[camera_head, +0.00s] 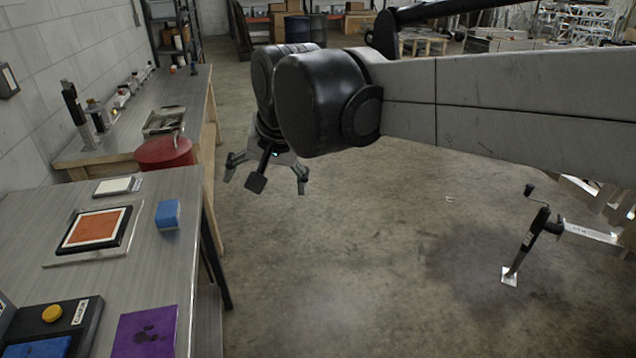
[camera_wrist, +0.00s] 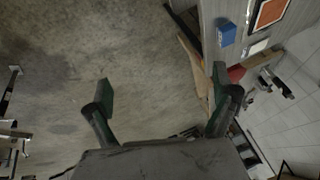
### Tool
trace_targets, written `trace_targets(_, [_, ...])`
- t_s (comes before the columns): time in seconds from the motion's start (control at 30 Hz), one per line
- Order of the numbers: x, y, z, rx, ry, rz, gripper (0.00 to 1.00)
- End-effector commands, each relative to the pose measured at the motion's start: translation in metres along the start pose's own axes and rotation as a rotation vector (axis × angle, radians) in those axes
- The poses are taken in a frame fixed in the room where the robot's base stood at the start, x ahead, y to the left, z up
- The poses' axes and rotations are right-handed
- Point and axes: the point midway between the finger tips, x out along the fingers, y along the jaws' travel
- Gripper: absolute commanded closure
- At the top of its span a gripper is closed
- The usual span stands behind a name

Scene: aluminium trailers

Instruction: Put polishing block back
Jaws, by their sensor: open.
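A blue block (camera_head: 168,214), which looks like the polishing block, sits on the grey workbench (camera_head: 180,262) near its right edge. It also shows in the wrist view (camera_wrist: 226,33) at the upper right. Left of it is a black-framed orange pad (camera_head: 97,229) on a light plate. My gripper (camera_head: 265,182) hangs over the floor, beyond and to the right of the bench, apart from the block. In the wrist view my gripper (camera_wrist: 162,92) has its two fingers spread wide with only floor between them.
A purple cloth or sheet (camera_head: 145,331) and a black box with a yellow button (camera_head: 52,314) are at the bench's near end. A white pad (camera_head: 113,186) lies behind the orange one. A red round container (camera_head: 163,152) stands beyond the bench.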

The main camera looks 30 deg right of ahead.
Motion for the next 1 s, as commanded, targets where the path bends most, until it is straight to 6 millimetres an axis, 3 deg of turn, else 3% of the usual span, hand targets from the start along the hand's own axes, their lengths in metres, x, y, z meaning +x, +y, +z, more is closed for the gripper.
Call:
trace_targets(0.3, [-0.002,0.071,0.081,-0.301,0.100,0.001,0.07])
trace_targets(0.5, [0.006,0.098,0.114,-0.437,0.144,0.012,0.07])
trace_targets(1.0, [0.012,0.107,0.125,-0.484,0.158,0.017,0.07])
